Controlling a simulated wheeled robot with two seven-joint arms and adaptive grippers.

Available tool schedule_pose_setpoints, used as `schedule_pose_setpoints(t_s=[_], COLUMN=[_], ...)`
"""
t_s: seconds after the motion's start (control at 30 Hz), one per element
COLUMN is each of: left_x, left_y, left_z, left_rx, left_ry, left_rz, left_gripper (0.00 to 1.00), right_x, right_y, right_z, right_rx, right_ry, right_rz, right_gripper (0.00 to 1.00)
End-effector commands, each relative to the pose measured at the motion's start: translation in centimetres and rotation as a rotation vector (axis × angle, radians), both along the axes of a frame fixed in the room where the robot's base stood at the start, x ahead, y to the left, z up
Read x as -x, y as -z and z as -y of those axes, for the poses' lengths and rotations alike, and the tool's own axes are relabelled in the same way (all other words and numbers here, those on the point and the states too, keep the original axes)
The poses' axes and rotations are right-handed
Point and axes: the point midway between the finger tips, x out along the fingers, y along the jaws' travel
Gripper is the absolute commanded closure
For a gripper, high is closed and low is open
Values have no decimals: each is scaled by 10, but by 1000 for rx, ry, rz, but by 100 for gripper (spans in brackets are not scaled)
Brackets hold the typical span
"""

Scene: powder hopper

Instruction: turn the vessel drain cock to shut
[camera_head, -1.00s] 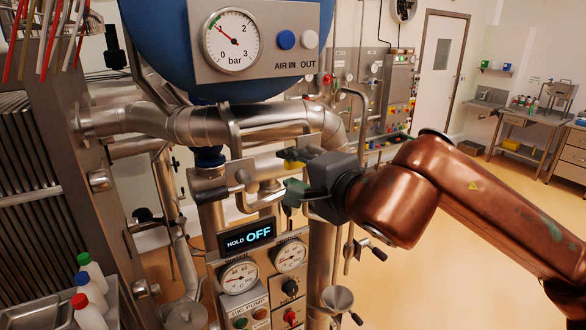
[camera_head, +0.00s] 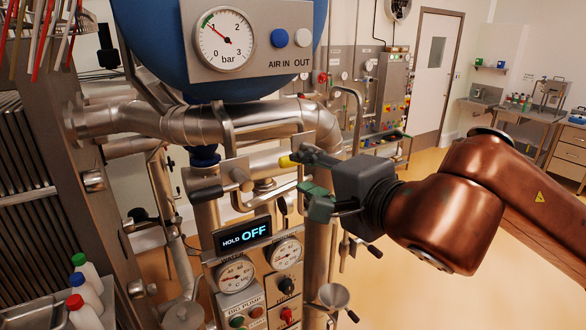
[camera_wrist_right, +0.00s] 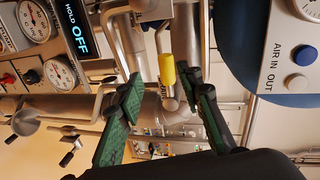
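A yellow handle (camera_head: 288,161), apparently that of the drain cock, shows beside the pipework under the blue vessel (camera_head: 150,50). It is partly hidden by my right gripper (camera_head: 303,173) in the head view. In the right wrist view, the yellow handle (camera_wrist_right: 167,75) points toward the camera and lies between the two green-padded fingers of my right gripper (camera_wrist_right: 162,82). The fingers are open, with a visible gap on both sides of the handle. The cock's body behind it is hard to make out. My left gripper is not in view.
A panel reading HOLD OFF (camera_head: 242,235) and dial gauges (camera_head: 236,272) sit below the gripper. A bent metal pipe (camera_head: 358,110) rises behind it. A small funnel (camera_head: 332,297) stands lower right. Bottles (camera_head: 85,285) stand at lower left. Open floor lies to the right.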

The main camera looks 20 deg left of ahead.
Motion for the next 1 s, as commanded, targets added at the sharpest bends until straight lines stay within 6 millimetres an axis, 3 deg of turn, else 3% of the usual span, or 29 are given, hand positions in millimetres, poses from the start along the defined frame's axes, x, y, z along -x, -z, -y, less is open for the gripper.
schedule_pose_setpoints(t_s=[0.1,0.3,1.0], left_x=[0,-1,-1], left_y=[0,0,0], left_z=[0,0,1], left_rx=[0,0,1], left_ry=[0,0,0], left_rz=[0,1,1], left_gripper=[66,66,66], right_x=[14,28,32], right_y=[-4,-9,-10], right_z=[17,33,35], right_rx=[1,1,2], right_ry=[2,1,0], right_rz=[1,-2,-1], right_gripper=[67,67,67])
